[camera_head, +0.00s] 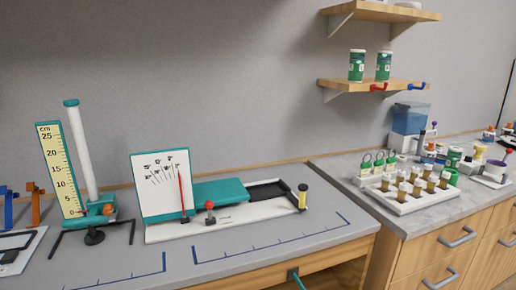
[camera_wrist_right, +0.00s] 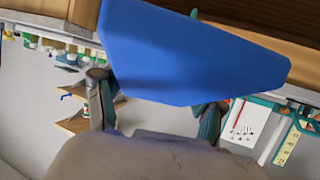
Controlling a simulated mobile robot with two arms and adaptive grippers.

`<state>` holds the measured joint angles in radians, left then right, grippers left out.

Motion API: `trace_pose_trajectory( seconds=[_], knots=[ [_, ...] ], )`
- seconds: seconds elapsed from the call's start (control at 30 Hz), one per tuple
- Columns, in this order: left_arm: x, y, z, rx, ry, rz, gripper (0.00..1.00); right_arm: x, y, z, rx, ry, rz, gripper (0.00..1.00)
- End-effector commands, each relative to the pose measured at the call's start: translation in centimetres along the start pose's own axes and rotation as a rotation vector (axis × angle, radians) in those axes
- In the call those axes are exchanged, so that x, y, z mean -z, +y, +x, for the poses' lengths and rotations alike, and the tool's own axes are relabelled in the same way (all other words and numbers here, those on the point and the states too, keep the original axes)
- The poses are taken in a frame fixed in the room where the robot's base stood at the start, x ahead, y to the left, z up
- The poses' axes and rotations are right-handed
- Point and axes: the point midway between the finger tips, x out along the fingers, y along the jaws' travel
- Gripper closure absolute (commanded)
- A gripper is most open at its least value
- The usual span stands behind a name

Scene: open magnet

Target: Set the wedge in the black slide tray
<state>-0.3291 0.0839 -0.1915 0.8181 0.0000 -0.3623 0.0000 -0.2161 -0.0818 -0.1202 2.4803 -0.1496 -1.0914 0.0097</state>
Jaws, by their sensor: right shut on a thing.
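My right gripper (camera_wrist_right: 150,105) is shut on a large blue wedge (camera_wrist_right: 190,52), seen in the right wrist view. The wedge fills the upper middle of that view and hides part of the fingers. The black slide tray (camera_head: 264,186) is at the right end of the white-based apparatus on the grey bench, past a teal block (camera_head: 220,191). My left gripper is not in view.
A white dial board (camera_head: 160,180) with a red needle stands left of the teal block. A scaled column (camera_head: 88,160) stands farther left. A rack of brown-filled vials (camera_head: 412,188) is on the right counter. The bench front (camera_head: 240,258) is clear. A small teal piece (camera_head: 296,279) shows at the bottom edge.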

Motion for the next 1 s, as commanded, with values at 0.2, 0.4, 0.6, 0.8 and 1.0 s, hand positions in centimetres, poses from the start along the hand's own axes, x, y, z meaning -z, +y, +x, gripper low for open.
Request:
trace_pose_trajectory(
  seconds=[0.2,0.4,0.6,0.8,1.0],
  knots=[
    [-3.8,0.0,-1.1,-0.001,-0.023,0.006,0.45,2.3,0.0,-0.9,0.000,0.000,-0.001,0.62],
    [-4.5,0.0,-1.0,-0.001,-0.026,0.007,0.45,2.3,0.0,-0.9,-0.001,0.000,0.000,0.62],
    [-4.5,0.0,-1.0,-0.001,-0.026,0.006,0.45,2.3,-0.1,-0.9,0.005,0.000,-0.003,0.62],
    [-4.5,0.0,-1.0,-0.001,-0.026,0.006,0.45,2.5,-1.9,-1.0,0.117,0.001,-0.055,0.62],
    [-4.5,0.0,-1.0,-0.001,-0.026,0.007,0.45,3.1,-6.0,-1.1,0.362,0.003,-0.162,0.62]
  ],
)
